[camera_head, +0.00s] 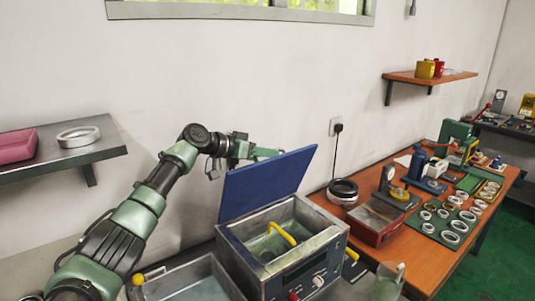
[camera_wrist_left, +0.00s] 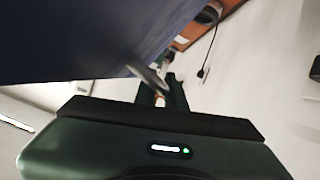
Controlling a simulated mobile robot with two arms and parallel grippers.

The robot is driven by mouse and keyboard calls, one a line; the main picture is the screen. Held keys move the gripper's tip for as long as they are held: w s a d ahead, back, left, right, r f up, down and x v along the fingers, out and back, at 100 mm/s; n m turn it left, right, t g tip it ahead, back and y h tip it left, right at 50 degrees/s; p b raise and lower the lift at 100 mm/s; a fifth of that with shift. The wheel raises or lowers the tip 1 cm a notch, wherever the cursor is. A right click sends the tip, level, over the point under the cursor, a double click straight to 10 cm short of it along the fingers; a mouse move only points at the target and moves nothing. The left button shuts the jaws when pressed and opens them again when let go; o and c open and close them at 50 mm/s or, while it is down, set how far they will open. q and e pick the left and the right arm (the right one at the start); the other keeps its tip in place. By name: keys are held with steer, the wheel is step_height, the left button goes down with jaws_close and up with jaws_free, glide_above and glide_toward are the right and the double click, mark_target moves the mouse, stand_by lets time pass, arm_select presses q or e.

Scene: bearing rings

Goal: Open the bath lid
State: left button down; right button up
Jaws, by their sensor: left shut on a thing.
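The blue bath lid (camera_head: 268,182) stands raised and tilted up at the back edge of the metal bath (camera_head: 262,268). It fills the upper left of the left wrist view (camera_wrist_left: 80,40). The bath's inside shows, with a yellow handle (camera_head: 282,233) in it. My left gripper (camera_head: 270,153) reaches behind the lid near its upper edge, its tips partly hidden by the lid. In the left wrist view its fingers (camera_wrist_left: 160,98) are shut at a grey bar-like handle (camera_wrist_left: 147,76) on the lid's outer face. My right gripper is not in view.
An open metal basin (camera_head: 195,283) stands left of the bath. A wall shelf (camera_head: 70,156) is at the left. A glass beaker (camera_head: 388,282) stands front right.

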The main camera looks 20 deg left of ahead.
arm_select(q)
steer(key=shift+f, duration=0.1)
steer(key=c, duration=1.8)
jaws_free()
steer(key=shift+o, duration=0.2)
steer(key=shift+s+a, duration=0.3)
steer(key=shift+a, duration=0.05)
steer(key=b+v, duration=0.3)
steer(key=v, duration=0.4)
steer(key=shift+d, duration=0.1)
